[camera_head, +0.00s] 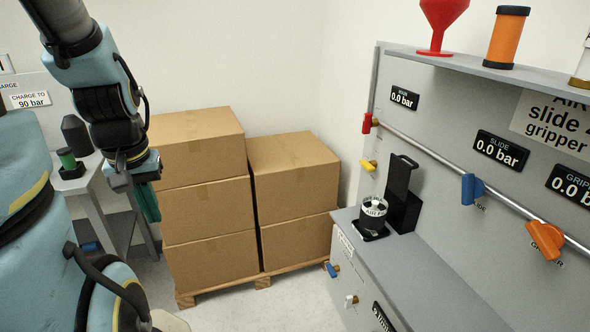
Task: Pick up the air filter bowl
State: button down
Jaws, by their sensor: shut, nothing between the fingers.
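A short black-and-white cylinder (373,215), with a partly readable label that begins "AIR FI", stands upright on a dark square base on the grey bench. It looks like the air filter bowl. My gripper (148,204) hangs at the left, in front of the stacked boxes and well apart from the cylinder. It is shut and empty. Its fingertips are small and dark green in this view, and partly hidden by the wrist.
A black upright bracket (402,195) stands right behind the cylinder. A grey panel (440,125) with a pipe, coloured valves and gauges rises behind the bench. Cardboard boxes (208,210) are stacked on a pallet. Open floor (285,310) lies between boxes and bench.

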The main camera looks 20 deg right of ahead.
aim_at(371, 221)
jog(key=i+l+z, duration=0.2)
jog(key=i+z, duration=0.5)
jog(key=i, duration=0.2)
jog(key=i+z, duration=0.4)
jog(key=i+j, duration=0.05)
jog(key=i, duration=0.05)
